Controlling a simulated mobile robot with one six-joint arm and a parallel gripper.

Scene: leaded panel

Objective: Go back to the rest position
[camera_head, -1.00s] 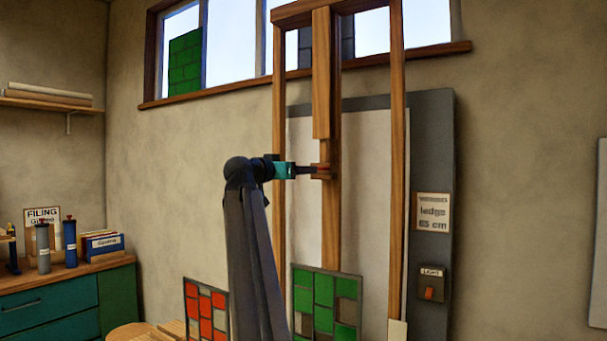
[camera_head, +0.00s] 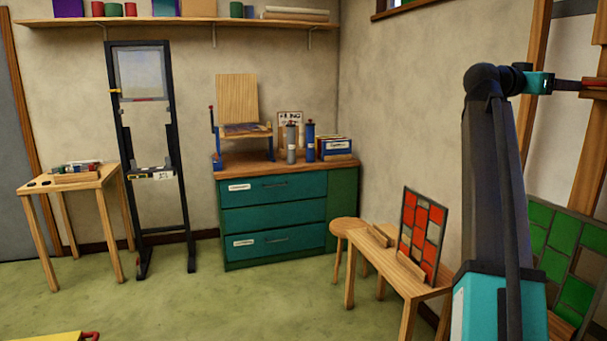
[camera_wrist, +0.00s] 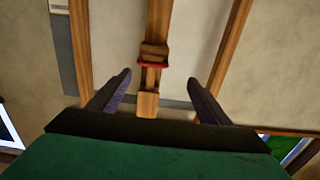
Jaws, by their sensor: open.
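My gripper (camera_wrist: 158,78) is open, with its two dark fingers spread apart in the wrist view. A wooden block with a red strip (camera_wrist: 152,62), on the easel's middle post, shows between the fingertips; neither finger appears to touch it. In the head view my gripper (camera_head: 572,84) is at the upper right, level with the easel's wooden post (camera_head: 592,135), and its tips are close to the block (camera_head: 595,86). My arm rises upright below it. I cannot tell the exact gap between the fingertips and the block.
A bench (camera_head: 390,262) holds a red leaded panel (camera_head: 421,232); a green leaded panel (camera_head: 562,262) stands right of my arm. A round stool (camera_head: 350,224), a teal drawer cabinet (camera_head: 272,215), a black stand (camera_head: 190,215) and a small table (camera_head: 72,182) stand farther left. The green floor between is mostly clear.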

